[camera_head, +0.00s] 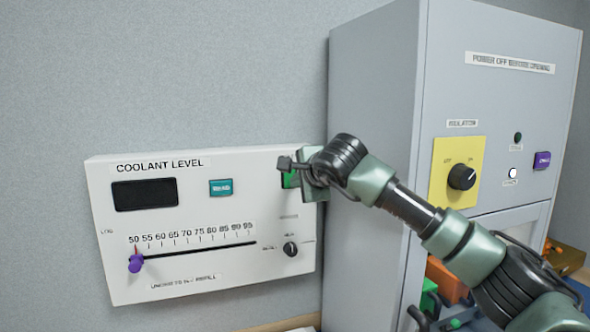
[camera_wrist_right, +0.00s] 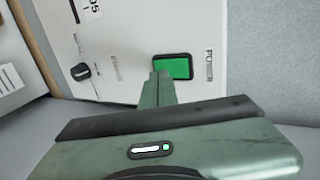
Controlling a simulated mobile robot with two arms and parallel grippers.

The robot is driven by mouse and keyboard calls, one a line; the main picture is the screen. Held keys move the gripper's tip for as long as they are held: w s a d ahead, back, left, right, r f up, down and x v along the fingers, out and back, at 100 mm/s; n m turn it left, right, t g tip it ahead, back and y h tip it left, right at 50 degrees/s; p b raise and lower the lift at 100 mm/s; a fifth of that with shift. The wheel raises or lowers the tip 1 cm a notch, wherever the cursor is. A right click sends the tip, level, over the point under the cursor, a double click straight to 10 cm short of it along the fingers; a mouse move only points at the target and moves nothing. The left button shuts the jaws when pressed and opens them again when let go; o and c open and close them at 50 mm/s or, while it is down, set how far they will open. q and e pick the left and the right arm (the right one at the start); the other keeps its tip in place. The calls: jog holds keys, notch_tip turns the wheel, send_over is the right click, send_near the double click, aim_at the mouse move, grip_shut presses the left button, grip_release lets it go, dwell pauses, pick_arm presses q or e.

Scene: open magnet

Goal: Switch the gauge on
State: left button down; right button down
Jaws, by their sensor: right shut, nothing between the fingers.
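The gauge is a white panel (camera_head: 215,272) labelled COOLANT LEVEL, on the wall left of the cabinet. Its display (camera_head: 145,194) is dark. A green button (camera_head: 290,179) sits at its upper right, partly hidden by my right gripper (camera_head: 285,163). In the wrist view the green button (camera_wrist_right: 173,67) lies beside the word POWER, and my right gripper (camera_wrist_right: 160,76) is shut and empty with its tips at the button's edge. I cannot tell whether they touch it. My left gripper is not in view.
The panel also has a teal button (camera_head: 221,187), a purple slider knob (camera_head: 135,264) near 50 and a black knob (camera_head: 290,249). A tall grey cabinet (camera_head: 375,130) stands close on the right, behind my right arm. Its yellow plate carries a black dial (camera_head: 461,177).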

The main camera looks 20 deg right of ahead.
jog(key=shift+w+f+p, duration=0.15)
jog(key=shift+w+p, duration=0.2)
jog(key=shift+w, duration=0.5)
jog(key=b, duration=0.2)
jog(key=shift+w+f+b, duration=0.1)
jog(key=shift+f+b, duration=0.3)
